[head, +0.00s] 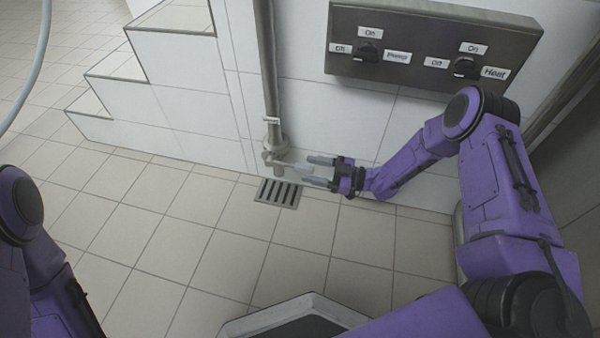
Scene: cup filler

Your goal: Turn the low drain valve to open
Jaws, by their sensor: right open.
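The low drain valve (275,146) sits at the bottom of a vertical metal pipe against the tiled wall. A pale lever handle (292,166) reaches from it to the right. My right gripper (312,171) is open, with its two fingers pointing left toward the valve. The handle's end lies close to the fingertips, seemingly between them; I cannot tell whether they touch. Of my left arm, only links show at the lower left; its gripper is out of view.
A floor drain grate (278,193) lies below the valve. A dark control panel (430,52) with two knobs and labels is on the wall above my right arm. Tiled steps (150,70) rise at the left. The tiled floor in the middle is clear.

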